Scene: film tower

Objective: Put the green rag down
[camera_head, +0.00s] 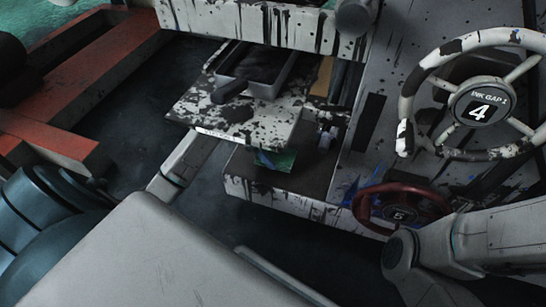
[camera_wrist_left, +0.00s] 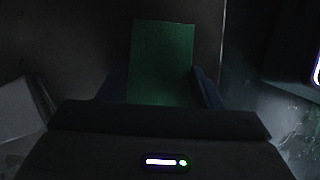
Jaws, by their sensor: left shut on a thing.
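The green rag (camera_head: 279,159) shows only in part in the head view, below the front edge of the paint-spattered shelf and above a lower ledge. In the left wrist view the green rag (camera_wrist_left: 162,50) is a flat upright rectangle between the dark blue fingers. My left gripper (camera_wrist_left: 155,80) is shut on it. In the head view my left arm reaches in from the left and the shelf hides most of that gripper. I cannot tell whether the rag touches the ledge. My right gripper is out of view; only part of its arm shows at the lower right.
The spattered shelf (camera_head: 190,108) carries a dark tray (camera_head: 266,88) and overhangs the lower ledge (camera_head: 275,197). A white handwheel (camera_head: 415,85) marked 4 and a dark red wheel (camera_head: 364,206) marked 5 stand at the right. An orange-red frame (camera_head: 100,75) lies at the left.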

